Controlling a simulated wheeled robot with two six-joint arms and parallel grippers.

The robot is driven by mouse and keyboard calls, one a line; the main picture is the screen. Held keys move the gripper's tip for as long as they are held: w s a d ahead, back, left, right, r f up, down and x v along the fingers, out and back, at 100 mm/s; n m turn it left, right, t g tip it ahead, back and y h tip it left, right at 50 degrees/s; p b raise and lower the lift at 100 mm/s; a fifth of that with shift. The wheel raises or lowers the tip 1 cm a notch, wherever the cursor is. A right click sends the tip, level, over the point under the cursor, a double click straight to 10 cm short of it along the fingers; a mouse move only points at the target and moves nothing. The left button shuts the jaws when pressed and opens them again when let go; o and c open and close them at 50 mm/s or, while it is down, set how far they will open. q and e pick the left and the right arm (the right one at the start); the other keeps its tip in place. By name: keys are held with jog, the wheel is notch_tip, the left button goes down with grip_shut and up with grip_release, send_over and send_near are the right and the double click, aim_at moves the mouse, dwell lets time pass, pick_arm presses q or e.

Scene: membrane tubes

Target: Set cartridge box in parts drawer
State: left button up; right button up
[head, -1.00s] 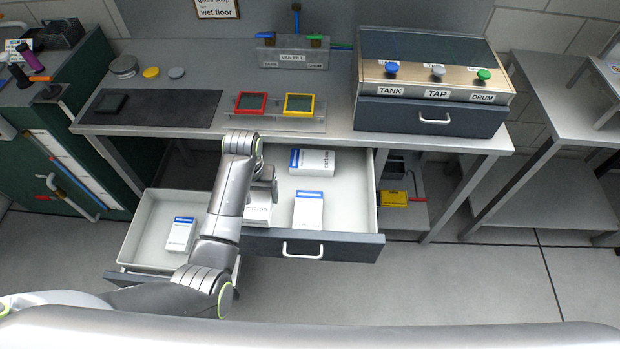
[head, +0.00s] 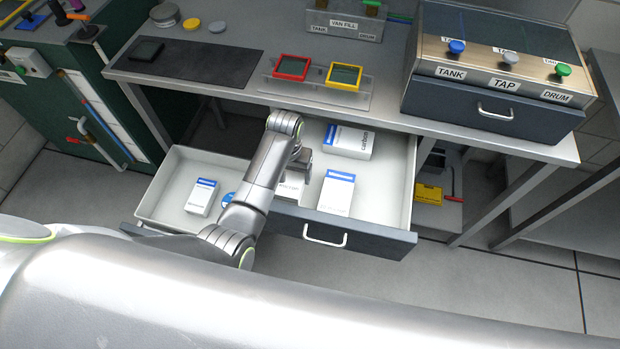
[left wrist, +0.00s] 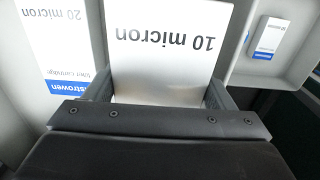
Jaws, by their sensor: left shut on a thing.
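My left gripper (head: 300,168) is over the left part of the wide open drawer (head: 392,195), partly hidden by its own arm. It is shut on a white cartridge box (head: 291,187); in the left wrist view the box (left wrist: 170,50), marked "10 micron", sits between the two fingers. Whether the box touches the drawer floor I cannot tell. Two more white and blue boxes lie in the wide drawer, one at the back (head: 348,141) and one near the front (head: 337,192). A smaller open drawer (head: 165,178) at left holds another box (head: 201,197). My right gripper is not in view.
The worktop above carries a red frame (head: 291,68), a yellow frame (head: 344,76) and the TANK/TAP/DRUM panel (head: 490,85). Its edge overhangs the back of the drawers. A blue round thing (head: 227,198) shows in the smaller drawer beside my arm. A yellow case (head: 428,194) stands low at right.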

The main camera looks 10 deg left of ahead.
pick_arm(q)
jog(key=shift+f+b, duration=0.3)
jog(key=shift+f, duration=3.1)
jog(key=shift+f, duration=0.15)
jog(key=o, duration=0.9)
jog(key=shift+c, duration=0.2)
jog(key=shift+r, duration=0.55)
notch_tip(320, 180, up, 11)
jog(key=shift+r+p, duration=0.15)
jog(key=shift+p, duration=0.5)
